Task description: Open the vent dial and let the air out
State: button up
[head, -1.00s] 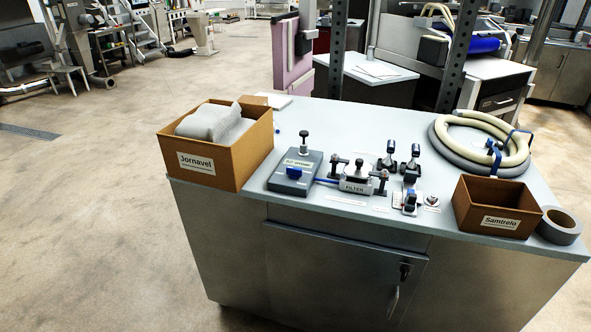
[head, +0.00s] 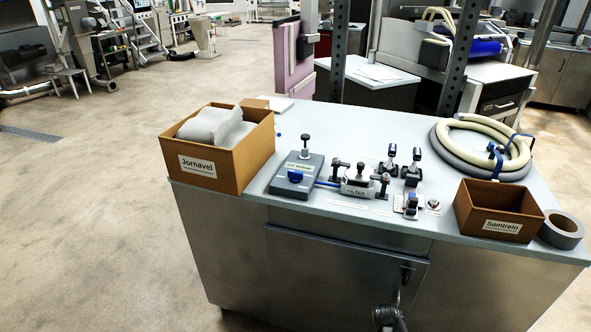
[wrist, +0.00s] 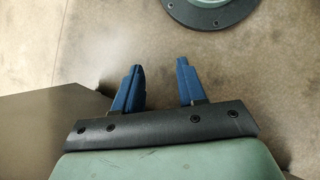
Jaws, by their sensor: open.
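A small round fitting (head: 433,204) sits right of a small blue-and-white switch-like part (head: 411,204). I cannot tell for sure which of these is the vent dial. My gripper (wrist: 158,85) has blue fingers spread apart with nothing between them, above bare floor.
On the bench (head: 345,118) stand the Jornavel box (head: 228,177) with grey cloth at left, the Samirelo box (head: 484,222) and a tape roll (head: 561,230) at right, and a coiled hose (head: 455,157) behind. Two black upright clamps (head: 391,157) stand behind the fittings.

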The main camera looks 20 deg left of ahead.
jog(key=w+a+r+n+t+h, duration=0.1)
jog(key=w+a+r+n+h, duration=0.15)
jog(key=w+r, duration=0.55)
notch_tip(320, 180, up, 51)
jog(key=n+t+y, duration=0.4)
jog(key=n+y, duration=0.2)
jog(key=n, duration=0.4)
send_over(295, 172)
notch_tip(295, 172, down, 14)
jog(key=shift+w+r, duration=0.1)
jog(key=shift+r, duration=0.15)
jog(key=shift+c, duration=0.3)
grip_shut()
